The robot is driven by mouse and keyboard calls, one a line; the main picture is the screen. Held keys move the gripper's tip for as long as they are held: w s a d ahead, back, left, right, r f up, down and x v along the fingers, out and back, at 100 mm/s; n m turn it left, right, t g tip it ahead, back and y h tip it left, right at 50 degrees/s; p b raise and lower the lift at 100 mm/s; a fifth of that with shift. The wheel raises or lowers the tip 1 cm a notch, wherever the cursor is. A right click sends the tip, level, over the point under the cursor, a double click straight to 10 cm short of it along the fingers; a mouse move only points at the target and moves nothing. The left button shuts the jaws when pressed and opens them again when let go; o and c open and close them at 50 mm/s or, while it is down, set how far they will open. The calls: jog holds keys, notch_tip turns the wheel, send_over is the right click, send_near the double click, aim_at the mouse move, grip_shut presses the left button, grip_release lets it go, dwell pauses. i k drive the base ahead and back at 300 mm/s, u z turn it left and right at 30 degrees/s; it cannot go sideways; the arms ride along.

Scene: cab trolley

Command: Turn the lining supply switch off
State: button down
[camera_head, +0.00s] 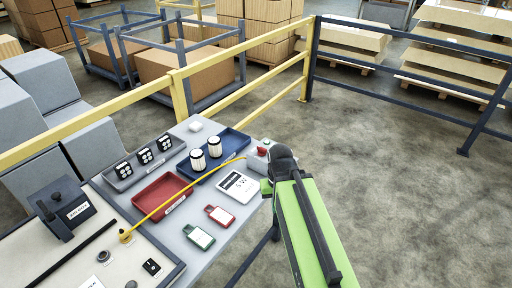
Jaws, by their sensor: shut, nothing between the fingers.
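A small black switch (151,267) sits on a pale plate on the cream panel (75,255) at the lower left. A dark box (62,208) with a lever-like black part and a white label stands at the panel's far side. I cannot read the labels, so I cannot tell which part is the lining supply switch. My gripper (272,172) is at the table's right edge, well right of the panel and beside a grey box with a red top (262,150). It is shut and empty; its fingertips are hard to make out against the dark arm end.
A yellow cord (185,188) arches from the panel towards the red-topped box. A red tray (161,205), blue tray (205,172) with two white cylinders, a white display (240,186) and red and green tags share the table. A yellow railing (225,50) runs behind; floor at right is clear.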

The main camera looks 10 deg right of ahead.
aim_at(261, 151)
jog(key=z, duration=0.1)
jog(key=k, duration=1.25)
jog(key=z, duration=0.55)
jog(key=i, duration=1.5)
jog(key=u, duration=0.55)
jog(key=i, duration=0.55)
jog(key=u, duration=0.4)
